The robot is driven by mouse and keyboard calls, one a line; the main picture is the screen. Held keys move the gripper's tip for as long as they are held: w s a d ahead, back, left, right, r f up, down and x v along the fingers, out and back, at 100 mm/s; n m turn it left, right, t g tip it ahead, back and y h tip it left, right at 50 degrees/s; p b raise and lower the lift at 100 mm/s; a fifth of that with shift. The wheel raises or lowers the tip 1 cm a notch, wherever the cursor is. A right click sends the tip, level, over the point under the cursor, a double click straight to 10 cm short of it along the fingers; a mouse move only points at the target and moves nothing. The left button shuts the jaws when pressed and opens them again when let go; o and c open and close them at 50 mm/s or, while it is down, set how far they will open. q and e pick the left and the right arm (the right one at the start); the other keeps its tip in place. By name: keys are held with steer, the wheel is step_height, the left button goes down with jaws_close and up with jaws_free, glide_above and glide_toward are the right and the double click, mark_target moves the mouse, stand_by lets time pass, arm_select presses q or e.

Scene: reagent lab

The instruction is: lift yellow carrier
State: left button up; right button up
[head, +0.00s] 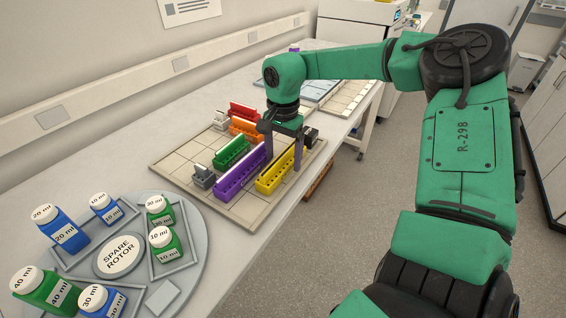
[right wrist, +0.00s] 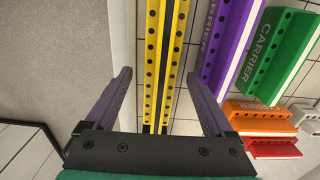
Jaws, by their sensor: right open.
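The yellow carrier (head: 280,170), a long bar with a row of holes, lies on the tiled tray (head: 255,208) near its right edge. My right gripper (head: 284,160) is over the yellow carrier, with its fingers pointing down. In the right wrist view the fingers (right wrist: 166,98) are open, one on each side of the yellow carrier (right wrist: 165,60), with gaps between. I cannot tell how far down the fingertips reach beside it. My left gripper is in neither view.
A purple carrier (head: 240,173) lies just left of the yellow one, then a green carrier (head: 231,152), an orange carrier (head: 245,128) and a red carrier (head: 243,111). Grey blocks (head: 203,177) stand nearby. A round spare rotor (head: 120,255) with bottles stands in front.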

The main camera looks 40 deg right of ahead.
steer(key=shift+a, duration=0.15)
steer(key=c, duration=0.6)
jaws_close()
steer(key=shift+r, duration=0.1)
